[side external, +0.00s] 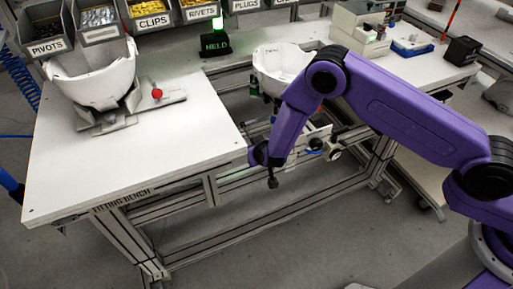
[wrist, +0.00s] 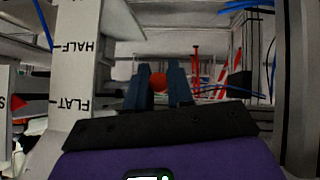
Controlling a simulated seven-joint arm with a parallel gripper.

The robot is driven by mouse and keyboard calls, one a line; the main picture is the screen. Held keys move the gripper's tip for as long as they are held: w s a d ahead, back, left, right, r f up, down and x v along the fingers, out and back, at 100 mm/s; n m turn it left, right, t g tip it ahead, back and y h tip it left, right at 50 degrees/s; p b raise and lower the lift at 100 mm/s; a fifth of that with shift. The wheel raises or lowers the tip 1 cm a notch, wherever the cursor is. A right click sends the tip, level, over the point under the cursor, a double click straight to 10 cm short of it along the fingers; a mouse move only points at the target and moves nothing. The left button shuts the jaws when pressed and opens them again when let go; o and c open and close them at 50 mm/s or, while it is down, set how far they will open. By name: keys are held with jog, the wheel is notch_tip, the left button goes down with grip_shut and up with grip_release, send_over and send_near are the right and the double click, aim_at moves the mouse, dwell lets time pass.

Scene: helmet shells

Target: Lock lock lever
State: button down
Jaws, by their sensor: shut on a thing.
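In the wrist view, my gripper (wrist: 159,78) has its two dark blue fingers on either side of a red ball knob (wrist: 159,82) and is shut on it. The knob appears to be the end of the lock lever; the lever's shaft is hidden. In the side view, my wrist is low at the tilting bench's right edge, and the fingers and the held knob cannot be made out.
The tilting bench (side external: 130,170) carries a white helmet shell (side external: 95,80) in a fixture with another red knob (side external: 157,93). A second white shell (side external: 280,65) stands behind my arm. Labelled bins (side external: 150,20) line the back.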

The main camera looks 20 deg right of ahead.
jog(key=shift+w+r, duration=0.2)
jog(key=shift+r, duration=0.1)
jog(key=c, duration=1)
grip_release()
jog(key=shift+f, duration=0.1)
jog(key=shift+s, duration=0.1)
jog(key=v, duration=1.7)
jog(key=shift+s, duration=0.25)
